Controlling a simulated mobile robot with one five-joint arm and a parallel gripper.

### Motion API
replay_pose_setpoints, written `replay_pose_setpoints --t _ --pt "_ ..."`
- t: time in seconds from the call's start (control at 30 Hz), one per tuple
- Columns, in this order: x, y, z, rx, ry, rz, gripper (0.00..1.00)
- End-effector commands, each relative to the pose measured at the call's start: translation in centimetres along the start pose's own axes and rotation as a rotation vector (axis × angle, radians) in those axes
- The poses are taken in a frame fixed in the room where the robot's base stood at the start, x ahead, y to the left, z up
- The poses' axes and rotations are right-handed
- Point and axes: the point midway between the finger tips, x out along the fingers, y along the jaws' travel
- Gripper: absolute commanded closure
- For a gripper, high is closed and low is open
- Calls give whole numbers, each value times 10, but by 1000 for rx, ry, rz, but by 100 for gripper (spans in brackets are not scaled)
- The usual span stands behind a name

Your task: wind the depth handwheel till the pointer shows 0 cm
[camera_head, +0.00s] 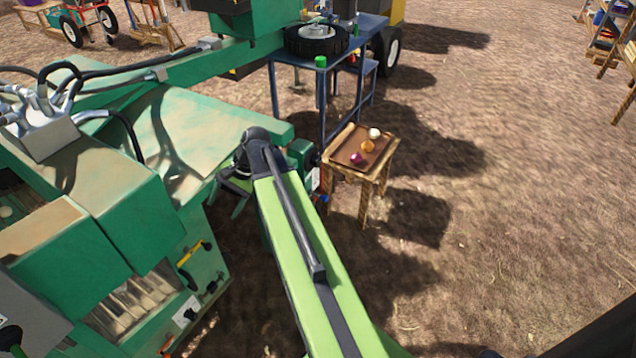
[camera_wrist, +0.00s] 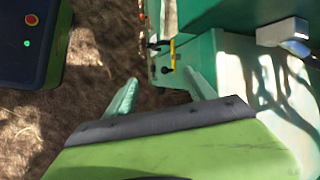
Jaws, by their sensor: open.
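My gripper (camera_head: 232,196) is open and empty beside the green machine (camera_head: 110,210), near its right-hand end. In the wrist view the two green fingers of my gripper (camera_wrist: 160,92) are spread apart, with bare ground between them. A yellow handle (camera_head: 190,254) with a black knob sits on the machine's lower side; the yellow handle also shows beyond the fingers in the wrist view (camera_wrist: 173,54). A small white plate (camera_head: 186,311) with a dark knob is below it. I cannot make out the depth handwheel, its pointer or a readable scale in either view.
Black hoses (camera_head: 115,75) run over the machine. Open dirt ground (camera_head: 510,200) lies to the right.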

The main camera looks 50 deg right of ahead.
Motion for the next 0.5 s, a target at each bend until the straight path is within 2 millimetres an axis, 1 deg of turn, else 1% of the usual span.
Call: replay_pose_setpoints --t 0.03,0.07,0.1,0.17,0.2,0.27,0.3,0.37,0.4,0.47,0.5 --pt "24 28 -48 158 -13 -90 36" --pt "23 37 -68 256 -29 -149 36" --pt "19 50 -94 385 -52 -228 36" --pt "9 73 -134 572 -96 -349 36" --pt "1 90 -160 692 -131 -431 36" --pt "-15 121 -198 864 -192 -555 36" --pt "-28 144 -222 971 -241 -639 36" --pt "-50 181 -254 1115 -319 -760 36" --pt "-65 205 -272 1197 -375 -835 36" --pt "-88 241 -293 1298 -457 -938 36" --pt "-102 262 -304 1351 -510 -996 36"
